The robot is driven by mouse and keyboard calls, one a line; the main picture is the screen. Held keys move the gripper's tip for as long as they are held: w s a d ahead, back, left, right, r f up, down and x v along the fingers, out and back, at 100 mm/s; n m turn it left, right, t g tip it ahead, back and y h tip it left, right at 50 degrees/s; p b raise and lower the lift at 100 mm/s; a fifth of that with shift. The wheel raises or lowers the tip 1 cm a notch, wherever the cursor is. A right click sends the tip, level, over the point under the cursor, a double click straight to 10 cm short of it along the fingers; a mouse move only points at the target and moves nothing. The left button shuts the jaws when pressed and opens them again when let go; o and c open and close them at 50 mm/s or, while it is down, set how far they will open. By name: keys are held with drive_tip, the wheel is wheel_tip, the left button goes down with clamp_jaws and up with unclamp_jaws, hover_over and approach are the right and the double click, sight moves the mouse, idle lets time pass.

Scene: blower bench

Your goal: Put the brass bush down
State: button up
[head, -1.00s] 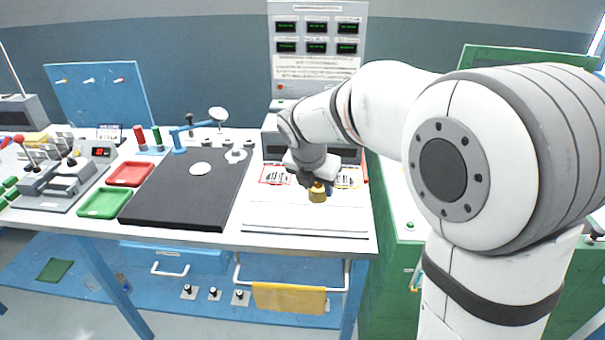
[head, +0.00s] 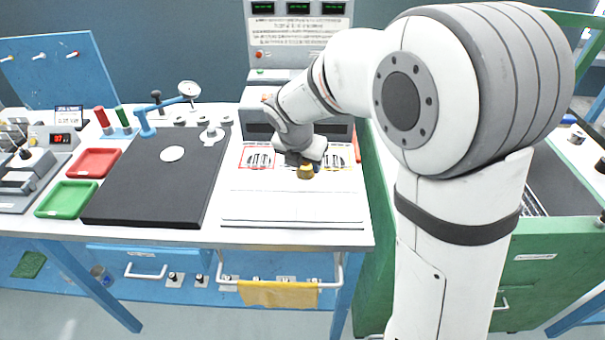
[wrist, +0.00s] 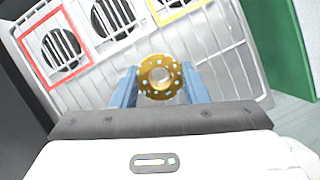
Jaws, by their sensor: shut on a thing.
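The brass bush (wrist: 159,76) is a gold-coloured round piece with a centre hole and small holes around its flange. In the wrist view it sits between the two blue fingers of my gripper (wrist: 160,88), which is shut on it. In the head view the bush (head: 305,172) shows below my gripper (head: 303,163), over the white panel on the bench. Whether its underside touches the surface cannot be told.
A white panel (head: 290,205) lies at the bench front, with red- and yellow-framed round grilles behind the bush. A black mat (head: 150,185), a red tray (head: 94,162) and a green tray (head: 66,198) are to the left. A green cabinet (head: 375,240) stands right.

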sight(303, 167)
wheel_tip(303, 167, down, 4)
drive_tip(key=shift+r, duration=0.3)
drive_tip(key=o, duration=1.2)
drive_tip(key=shift+o, duration=0.2)
